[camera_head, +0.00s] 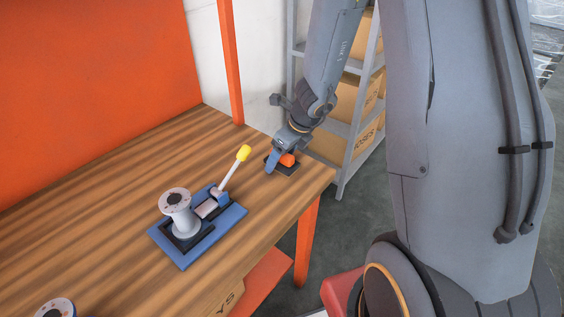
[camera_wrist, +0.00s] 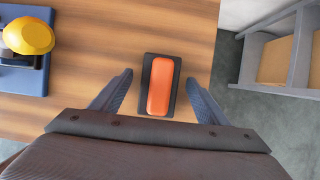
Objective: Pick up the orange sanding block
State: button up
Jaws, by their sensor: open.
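The orange sanding block (camera_wrist: 160,86) lies on a dark rectangular base (camera_wrist: 149,70) on the wooden table, near the table's right end. It also shows in the head view (camera_head: 287,160), partly hidden by my gripper (camera_head: 276,160). In the wrist view my gripper (camera_wrist: 158,92) is open, with one finger to the left of the block and one to the right. A gap shows between each finger and the block. Nothing is held. How high the fingertips are above the table is hard to tell.
A blue fixture (camera_head: 233,216) with a grey spool (camera_head: 176,205) and a yellow-knobbed lever (camera_head: 243,153) stands left of the block. A shelf with boxes (camera_head: 352,98) stands beyond the table's right edge. Bare wooden tabletop (camera_head: 110,200) lies further left.

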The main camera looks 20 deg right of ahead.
jog(key=shift+c, duration=0.2)
jog(key=c, duration=1.2)
jog(key=shift+r, duration=0.1)
notch_tip(320, 180, up, 10)
jog(key=p, duration=0.4)
